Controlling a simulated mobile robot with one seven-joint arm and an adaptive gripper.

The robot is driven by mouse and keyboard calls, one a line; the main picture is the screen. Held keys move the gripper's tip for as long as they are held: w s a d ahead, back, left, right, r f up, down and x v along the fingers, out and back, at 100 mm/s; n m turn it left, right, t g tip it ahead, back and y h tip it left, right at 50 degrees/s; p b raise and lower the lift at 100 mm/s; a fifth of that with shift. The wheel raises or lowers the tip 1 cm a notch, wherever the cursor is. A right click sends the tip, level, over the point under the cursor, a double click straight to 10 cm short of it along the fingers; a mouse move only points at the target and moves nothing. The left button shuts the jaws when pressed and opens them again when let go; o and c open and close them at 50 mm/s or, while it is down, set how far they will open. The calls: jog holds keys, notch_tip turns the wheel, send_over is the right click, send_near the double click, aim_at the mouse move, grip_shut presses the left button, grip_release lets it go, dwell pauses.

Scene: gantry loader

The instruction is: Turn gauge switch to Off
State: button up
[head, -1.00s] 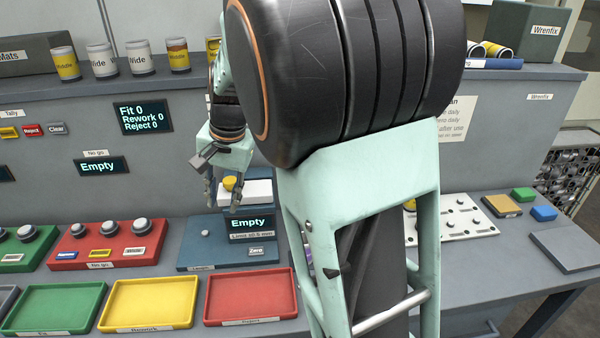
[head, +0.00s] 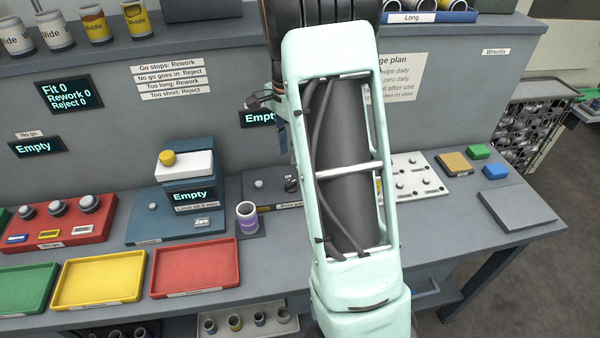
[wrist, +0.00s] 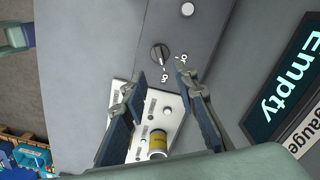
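The gauge switch is a small black rotary knob (wrist: 160,53) on a dark grey plate in the wrist view, with On and Off labels beside it. Its pointer seems to lean toward On, but the mark is small. In the head view the knob (head: 291,186) shows just left of my arm. My gripper (wrist: 160,76) is open and empty, its two blue-grey fingers apart, with the knob just beyond and between the tips. The fingers do not appear to touch it. In the head view my arm hides most of the gripper.
A white pegged plate (head: 418,186) lies right of the arm; a yellow can (wrist: 157,141) shows between my fingers in the wrist view. A purple-labelled can (head: 247,217) stands left of the switch plate. An Empty display (wrist: 288,82) is on the wall. Colored trays line the front.

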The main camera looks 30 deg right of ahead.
aim_at(291, 182)
notch_tip(291, 182, down, 11)
jog(key=shift+d+r+p, duration=0.1)
jog(key=shift+p, duration=0.35)
jog(key=shift+c, duration=0.7)
grip_shut()
